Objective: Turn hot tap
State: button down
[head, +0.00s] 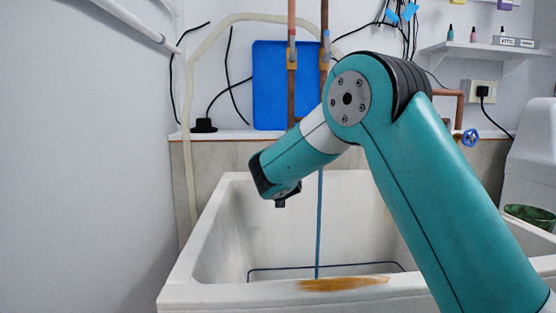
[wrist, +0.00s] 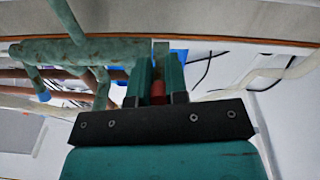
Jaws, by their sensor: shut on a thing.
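In the wrist view, my gripper (wrist: 160,75) has its two teal fingers close together around a small red piece (wrist: 158,92). It appears to be the hot tap's handle, and only a small part of it shows between the fingers. A green, weathered tap body (wrist: 90,50) runs beside the fingers. In the head view, my gripper and the taps are hidden behind my arm. Two copper pipes show above, the left one (head: 291,85) with a red mark and the right one (head: 324,50) with a blue mark.
A white sink (head: 200,270) stands below my arm, with a brown stain on its front rim. A thin blue vertical line (head: 319,225) shows in it. A blue board (head: 268,90) leans on the wall. A blue valve handle (head: 470,137) sits to the right.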

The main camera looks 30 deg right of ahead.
jog(key=shift+r, duration=0.1)
jog(key=c, duration=1.1)
grip_release()
jog(key=shift+b+v, duration=1.2)
jog(key=shift+v, duration=4.75)
